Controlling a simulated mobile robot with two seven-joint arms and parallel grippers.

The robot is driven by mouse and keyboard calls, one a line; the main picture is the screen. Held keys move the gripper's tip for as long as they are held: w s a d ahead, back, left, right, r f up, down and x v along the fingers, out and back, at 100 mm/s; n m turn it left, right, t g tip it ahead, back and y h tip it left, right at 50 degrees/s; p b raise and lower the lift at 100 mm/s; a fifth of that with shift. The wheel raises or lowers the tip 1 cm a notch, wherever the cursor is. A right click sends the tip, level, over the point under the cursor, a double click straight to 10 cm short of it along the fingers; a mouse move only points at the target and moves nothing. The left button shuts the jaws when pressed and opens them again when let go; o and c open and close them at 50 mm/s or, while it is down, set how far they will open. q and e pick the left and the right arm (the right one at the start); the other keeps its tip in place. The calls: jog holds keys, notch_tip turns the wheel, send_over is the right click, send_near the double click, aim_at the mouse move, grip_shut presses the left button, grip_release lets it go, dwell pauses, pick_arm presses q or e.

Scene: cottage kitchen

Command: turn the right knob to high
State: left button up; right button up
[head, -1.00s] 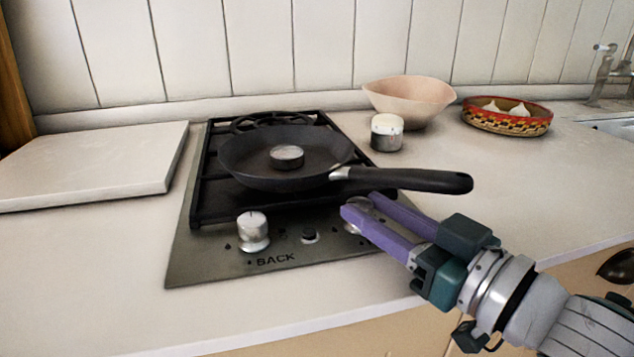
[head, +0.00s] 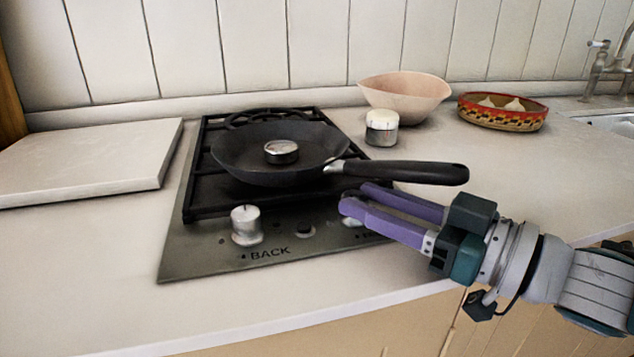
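The right knob (head: 352,221) is mostly hidden behind my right gripper's fingers; only a pale bit shows below the fingertips, so I cannot read its setting. My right gripper (head: 356,197) has purple fingers with a narrow gap between them and looks open. Its tips point left, over or beside the right knob, and I cannot tell whether they touch it. The left knob (head: 246,225), silver, stands on the steel hob panel (head: 200,255) by the word BACK. My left gripper is not in view.
A black frying pan (head: 235,160) holding a small round metal object (head: 281,152) sits on the hob; its handle (head: 420,173) reaches right, close above my fingers. A white-topped jar (head: 382,128), pink bowl (head: 405,98) and patterned basket (head: 502,111) stand behind. A board (head: 90,160) lies left.

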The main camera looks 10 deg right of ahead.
jog(key=o, duration=0.4)
jog(key=shift+c, duration=0.2)
jog(key=v, duration=1)
jog(key=shift+p, duration=0.4)
jog(key=shift+r, duration=0.1)
